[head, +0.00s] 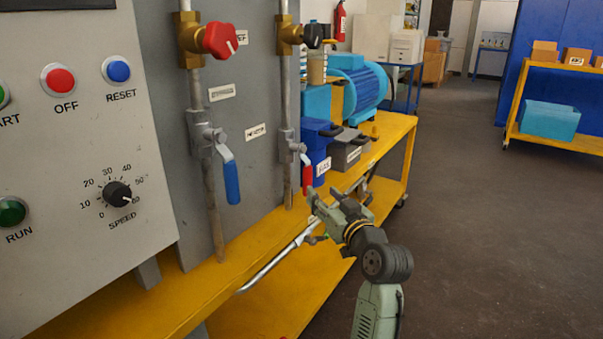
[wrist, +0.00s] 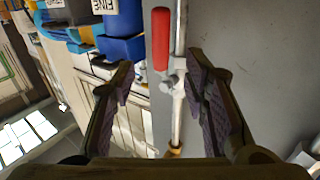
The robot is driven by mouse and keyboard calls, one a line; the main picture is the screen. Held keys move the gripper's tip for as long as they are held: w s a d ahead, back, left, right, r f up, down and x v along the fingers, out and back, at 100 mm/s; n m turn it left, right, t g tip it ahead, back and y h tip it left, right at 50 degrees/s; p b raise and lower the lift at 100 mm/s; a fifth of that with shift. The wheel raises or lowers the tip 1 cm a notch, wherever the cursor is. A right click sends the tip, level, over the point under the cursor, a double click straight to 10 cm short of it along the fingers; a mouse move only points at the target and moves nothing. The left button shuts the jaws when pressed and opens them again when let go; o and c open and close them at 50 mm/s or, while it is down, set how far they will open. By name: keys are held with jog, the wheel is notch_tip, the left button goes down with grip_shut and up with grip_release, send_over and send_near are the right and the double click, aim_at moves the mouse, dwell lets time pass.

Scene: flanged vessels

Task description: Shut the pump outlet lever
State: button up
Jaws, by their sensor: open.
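Two lever valves sit on vertical pipes on the grey panel. A blue lever (head: 231,180) hangs down on the left pipe. A red lever (head: 307,178) hangs down, roughly along the right pipe. The labels are too small to read, so I cannot tell which is the pump outlet lever. My gripper (head: 318,208) is open and empty, close to the red lever and slightly below it in the head view. In the wrist view the red lever (wrist: 161,40) lies parallel to its pipe, ahead of and between my open fingers (wrist: 160,72), with no visible grip on it.
A red knob (head: 221,40) and a black knob (head: 315,35) sit higher on the pipes. A control panel (head: 75,150) stands at left. Blue containers and a blue motor (head: 358,85) stand on the yellow cart (head: 395,127) behind. The floor at right is clear.

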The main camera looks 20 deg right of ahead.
aim_at(309, 180)
jog(key=w, duration=0.6)
jog(key=w+a+p, duration=0.1)
jog(key=w, duration=0.3)
jog(key=shift+w+r, duration=0.1)
jog(key=shift+c, duration=0.5)
grip_shut()
